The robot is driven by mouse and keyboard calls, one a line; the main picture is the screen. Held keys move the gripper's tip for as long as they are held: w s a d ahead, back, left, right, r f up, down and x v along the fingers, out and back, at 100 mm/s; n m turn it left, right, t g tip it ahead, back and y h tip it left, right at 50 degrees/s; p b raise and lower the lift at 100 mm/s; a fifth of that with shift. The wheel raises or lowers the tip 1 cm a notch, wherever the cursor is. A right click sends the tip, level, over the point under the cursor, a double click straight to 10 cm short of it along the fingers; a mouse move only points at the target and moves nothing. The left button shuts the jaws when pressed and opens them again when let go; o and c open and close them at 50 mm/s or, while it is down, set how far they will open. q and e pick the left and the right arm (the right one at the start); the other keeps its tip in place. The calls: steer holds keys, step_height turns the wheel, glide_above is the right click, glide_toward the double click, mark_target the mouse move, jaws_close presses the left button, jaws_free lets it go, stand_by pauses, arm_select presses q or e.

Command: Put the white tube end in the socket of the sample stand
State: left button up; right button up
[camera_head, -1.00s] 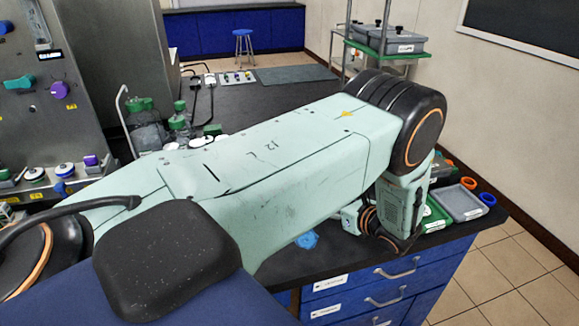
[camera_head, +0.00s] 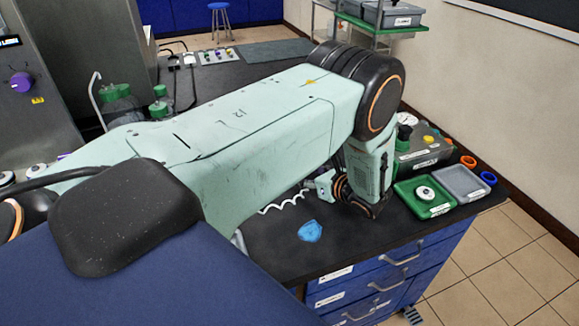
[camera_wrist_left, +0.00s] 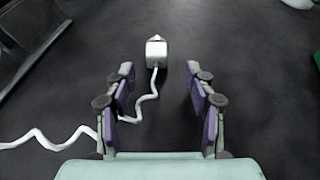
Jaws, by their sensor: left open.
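The white tube end (camera_wrist_left: 156,53), a small pale block with a pointed tip, lies on the black bench in the left wrist view. A wavy white tube (camera_wrist_left: 148,100) trails from it toward the camera and out to the left. My left gripper (camera_wrist_left: 160,72) is open, its purple-padded fingers to either side of the tube's line, with the block just beyond the fingertips and nothing held. My right gripper is not in view. I cannot identify the sample stand's socket.
A blue crumpled item (camera_head: 310,231) lies near the bench's front edge. To the right are a green tray (camera_head: 408,190) with a white round piece, a grey tray (camera_head: 462,184), orange and blue rings, and a grey box (camera_head: 424,150). Bottles (camera_head: 122,105) stand behind my arm.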

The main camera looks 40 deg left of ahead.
arm_select(q)
steer(key=shift+s+x, duration=0.2)
steer(key=shift+x, duration=2.25)
steer(key=shift+a+r, duration=0.1)
steer(key=shift+r, duration=0.05)
steer(key=shift+c, duration=0.2)
jaws_close()
steer(key=shift+r, duration=0.1)
